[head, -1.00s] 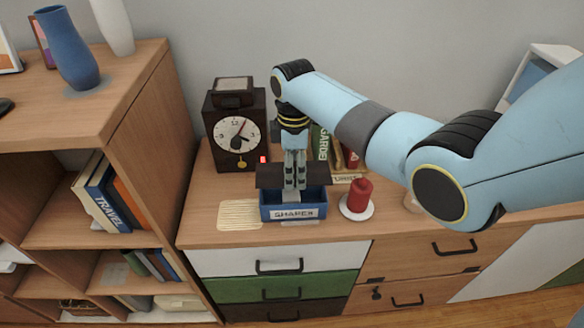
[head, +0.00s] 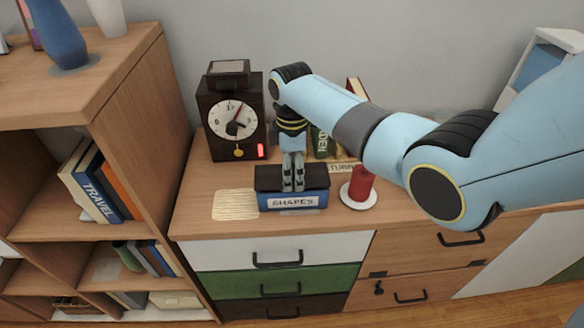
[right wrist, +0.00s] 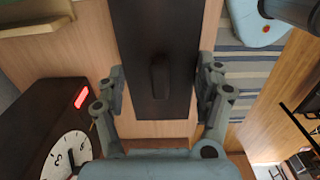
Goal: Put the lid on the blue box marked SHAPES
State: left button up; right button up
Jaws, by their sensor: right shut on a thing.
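The blue box (head: 324,200) with the SHAPES label stands on the wooden cabinet top in the head view. Its dark lid (head: 268,180) lies level over its top and hides the inside. I cannot tell whether the lid rests fully on the rim. My right gripper (head: 293,184) points down and is shut on the lid, above the box. In the right wrist view, my fingers (right wrist: 160,92) stand at the two long edges of the lid (right wrist: 160,25), with its raised handle (right wrist: 160,78) between them. My left gripper is not in view.
A dark clock (head: 212,130) stands behind left. A pale woven mat (head: 235,205) lies left of the box. Books (head: 320,143) stand behind, partly hidden by my arm.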

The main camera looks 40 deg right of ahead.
jog(key=shift+p, duration=0.5)
dwell(0.8)
jog(key=shift+f, duration=0.55)
dwell(1.1)
jog(key=o, duration=1.1)
jog(key=shift+o, duration=0.5)
jog(key=shift+r, duration=0.1)
notch_tip(320, 180, up, 5)
jog(key=p, duration=0.5)
jog(key=shift+f, duration=0.2)
jog(key=shift+r+p, duration=0.4)
jog(key=shift+r, duration=0.75)
